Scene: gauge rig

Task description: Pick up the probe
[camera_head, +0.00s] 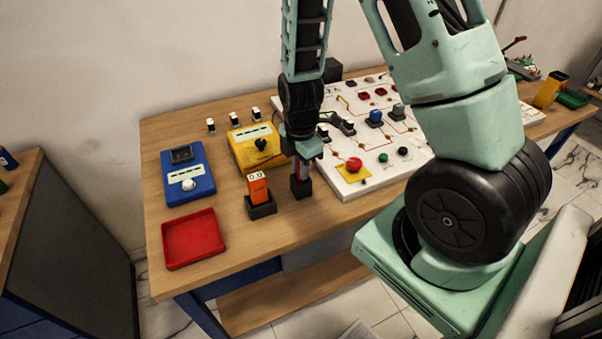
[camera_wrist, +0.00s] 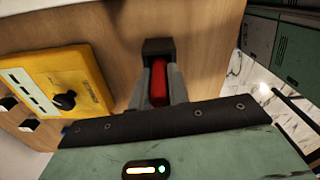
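The red probe (camera_wrist: 158,82) stands upright in a small black holder (camera_head: 301,187) near the front of the wooden table. In the wrist view the holder's dark block (camera_wrist: 158,47) shows just beyond my fingertips. My gripper (camera_head: 302,160) points down over the holder. Its two grey fingers (camera_wrist: 160,80) lie one on each side of the probe, very close to it. I cannot tell whether they press on it. The probe's lower end is hidden in the holder, and in the head view my gripper covers most of it.
An orange meter (camera_head: 258,188) in a black stand is just left of the holder. A yellow box (camera_head: 252,150), a blue device (camera_head: 188,178) and an empty red tray (camera_head: 194,239) are further left. A white panel (camera_head: 352,188) with knobs and buttons lies to the right.

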